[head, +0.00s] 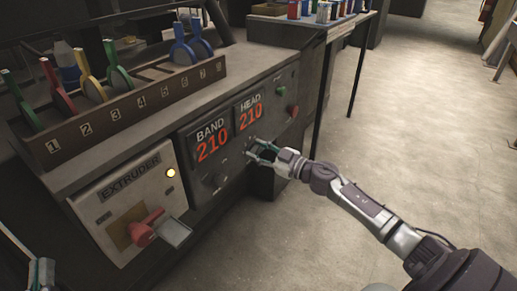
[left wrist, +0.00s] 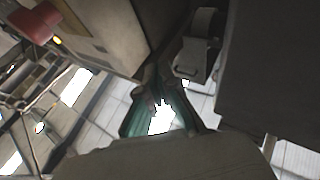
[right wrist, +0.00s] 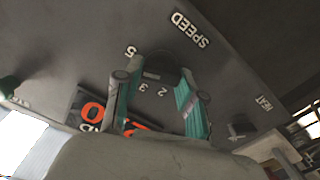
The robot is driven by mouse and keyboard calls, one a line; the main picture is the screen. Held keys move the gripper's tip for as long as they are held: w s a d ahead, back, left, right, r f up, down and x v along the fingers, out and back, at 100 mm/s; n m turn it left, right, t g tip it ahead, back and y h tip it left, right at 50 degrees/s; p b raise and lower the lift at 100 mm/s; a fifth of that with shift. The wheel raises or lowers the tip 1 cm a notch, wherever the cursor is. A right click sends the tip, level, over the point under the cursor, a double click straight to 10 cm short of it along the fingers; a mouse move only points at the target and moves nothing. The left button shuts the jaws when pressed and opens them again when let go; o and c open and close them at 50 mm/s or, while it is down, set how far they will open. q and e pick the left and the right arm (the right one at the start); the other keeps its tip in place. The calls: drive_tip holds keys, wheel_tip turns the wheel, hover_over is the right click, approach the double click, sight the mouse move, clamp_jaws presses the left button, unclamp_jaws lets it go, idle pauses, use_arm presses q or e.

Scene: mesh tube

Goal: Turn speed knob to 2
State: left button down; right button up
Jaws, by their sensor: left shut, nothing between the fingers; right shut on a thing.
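The speed knob (right wrist: 160,70) is a dark round knob on the grey panel in the right wrist view. The word SPEED (right wrist: 190,30) and the numerals 5, 3 and 2 are printed around it. My right gripper (right wrist: 162,84) has one finger on each side of the knob and is shut on it. In the head view this gripper (head: 262,150) is at the panel below the HEAD display, and its fingers mostly hide the knob. I cannot tell which number the knob points to. My left gripper (head: 40,272) is at the lower left, shut and empty; its fingertips meet in the left wrist view (left wrist: 160,90).
The BAND display (head: 211,141) and HEAD display (head: 249,111) both read 210. Another dark knob (head: 215,183) sits below BAND. The EXTRUDER box (head: 120,205) has a red handle (head: 148,229) and a lit lamp. A numbered rack (head: 135,105) stands above. The floor at right is clear.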

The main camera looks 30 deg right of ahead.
drive_tip(key=n+p, duration=0.1)
drive_tip(key=n, duration=0.3)
drive_tip(key=shift+a+n, duration=0.1)
drive_tip(key=shift+n, duration=0.7)
use_arm(q)
wheel_tip(320, 180, down, 7)
drive_tip(key=g+y, duration=0.2)
drive_tip(key=g, duration=0.3)
use_arm(e)
drive_tip(key=n, duration=0.2)
drive_tip(key=shift+f+n, duration=0.1)
drive_tip(key=shift+n, duration=0.2)
drive_tip(key=n, duration=0.2)
drive_tip(key=shift+s+f+n, duration=0.1)
drive_tip(key=shift+n, duration=1.2)
drive_tip(key=n, duration=0.1)
drive_tip(key=n+b, duration=0.1)
drive_tip(key=n, duration=0.2)
drive_tip(key=shift+a+f+n, duration=0.1)
drive_tip(key=shift+f+n, duration=0.15)
drive_tip(key=shift+n, duration=0.05)
use_arm(q)
drive_tip(key=s+r+t+h+b, duration=0.2)
drive_tip(key=s+r+t+h, duration=0.1)
drive_tip(key=r+t, duration=0.6)
drive_tip(key=shift+s+r+t+h, duration=0.4)
drive_tip(key=shift+s+r, duration=0.2)
drive_tip(key=shift+r, duration=1.3)
use_arm(e)
drive_tip(key=shift+n, duration=2.3)
